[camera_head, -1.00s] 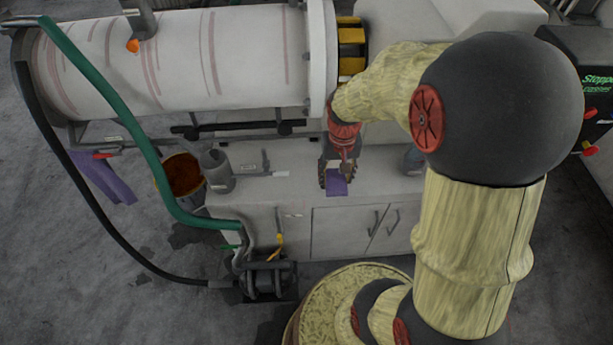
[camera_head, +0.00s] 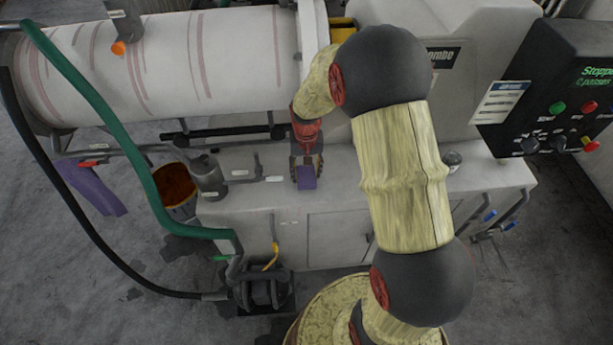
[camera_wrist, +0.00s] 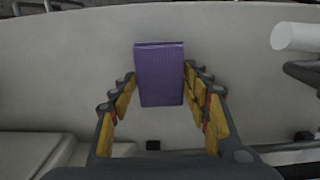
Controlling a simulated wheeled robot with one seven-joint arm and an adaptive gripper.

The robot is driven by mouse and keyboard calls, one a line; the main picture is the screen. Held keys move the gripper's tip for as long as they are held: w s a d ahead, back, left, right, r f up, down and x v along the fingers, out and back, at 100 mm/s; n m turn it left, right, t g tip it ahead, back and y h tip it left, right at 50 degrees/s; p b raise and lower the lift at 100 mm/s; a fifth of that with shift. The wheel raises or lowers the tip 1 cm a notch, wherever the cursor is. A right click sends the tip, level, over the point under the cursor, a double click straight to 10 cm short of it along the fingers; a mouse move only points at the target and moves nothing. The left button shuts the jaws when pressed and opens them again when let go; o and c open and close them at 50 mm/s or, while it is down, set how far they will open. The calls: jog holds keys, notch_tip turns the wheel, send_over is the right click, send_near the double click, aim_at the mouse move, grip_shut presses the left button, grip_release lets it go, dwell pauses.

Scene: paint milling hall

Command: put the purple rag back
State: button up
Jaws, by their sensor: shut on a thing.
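The purple rag (camera_head: 307,179) is a small folded block, held between the fingers of my gripper (camera_head: 305,163) over the grey bench cabinet's top. In the wrist view the rag (camera_wrist: 160,76) stands out between the two yellow-padded fingers and beyond their tips. My gripper is shut on it. In the head view it hangs below the right end of the big white drum. Whether the rag touches the bench top is hard to tell.
A longer purple cloth (camera_head: 91,188) hangs at the left below the drum. A bucket of orange-brown stuff (camera_head: 175,187) and a grey canister (camera_head: 208,177) stand left of my gripper. The green hose (camera_head: 112,118) crosses the left side. A control panel (camera_head: 556,97) is at right.

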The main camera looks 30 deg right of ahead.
jog(key=shift+f, duration=0.85)
jog(key=shift+f, duration=0.15)
jog(key=o, duration=1.1)
notch_tip(320, 180, up, 12)
jog(key=r+p, duration=0.1)
jog(key=p, duration=0.2)
notch_tip(320, 180, up, 14)
jog(key=n+t, duration=0.2)
jog(key=t, duration=0.1)
send_over(307, 174)
jog(key=s+a, duration=0.6)
jog(key=s, duration=0.2)
jog(key=s+a+r+n+t, duration=0.1)
jog(key=s+a+r, duration=0.1)
jog(key=s, duration=0.5)
jog(key=s+a+r+n+t, duration=0.1)
jog(key=s+a+r, duration=0.1)
jog(key=s+r, duration=0.2)
jog(key=s, duration=0.3)
jog(key=shift+s+a+r+n+t, duration=0.25)
jog(key=shift+a+r+n+t, duration=0.05)
jog(key=shift+a+r, duration=0.05)
